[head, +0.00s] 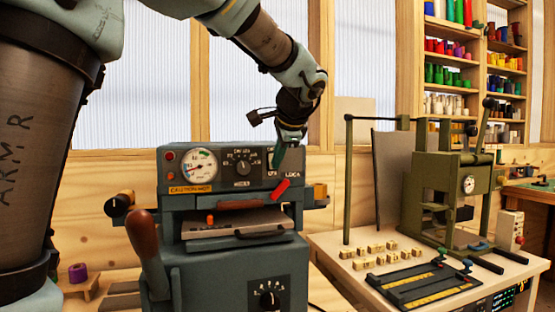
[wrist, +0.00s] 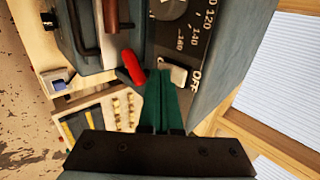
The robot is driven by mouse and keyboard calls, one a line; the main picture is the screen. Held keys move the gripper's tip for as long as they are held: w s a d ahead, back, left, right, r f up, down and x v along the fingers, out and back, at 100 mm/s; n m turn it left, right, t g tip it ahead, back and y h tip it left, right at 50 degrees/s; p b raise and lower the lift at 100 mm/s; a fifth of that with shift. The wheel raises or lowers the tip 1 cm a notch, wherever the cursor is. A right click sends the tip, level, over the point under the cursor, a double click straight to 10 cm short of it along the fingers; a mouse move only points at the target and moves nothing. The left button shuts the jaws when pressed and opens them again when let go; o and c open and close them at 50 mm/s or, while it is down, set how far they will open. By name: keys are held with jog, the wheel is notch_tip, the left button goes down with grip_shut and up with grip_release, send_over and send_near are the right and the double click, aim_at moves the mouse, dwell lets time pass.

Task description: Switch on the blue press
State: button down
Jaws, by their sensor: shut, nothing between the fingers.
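The blue press (head: 225,225) is a blue-grey machine in the middle of the head view, with a round gauge, a dial (head: 243,166) and a red lever (head: 280,189) on its front. My gripper (head: 279,165) is at the upper right of its front panel, its fingers shut and empty. In the wrist view the green fingertips (wrist: 161,73) are close beside a pale switch (wrist: 174,75) marked OFF. Whether they touch it I cannot tell. The red lever (wrist: 133,68) lies just left of the fingertips. In the head view the fingers hide the switch.
A green press (head: 444,190) stands on a wooden table to the right, with small blocks (head: 375,252) and dark rails (head: 425,286) in front. Shelves of coloured rolls (head: 448,50) stand behind. A purple roll (head: 77,272) is at the lower left.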

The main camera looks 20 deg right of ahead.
jog(key=shift+w+f+t+b, duration=0.15)
jog(key=shift+t+b, duration=0.25)
jog(key=shift+b, duration=0.65)
jog(key=shift+w+r+p, duration=0.1)
jog(key=shift+r+p, duration=0.6)
jog(key=shift+r, duration=0.25)
jog(key=shift+r, duration=0.1)
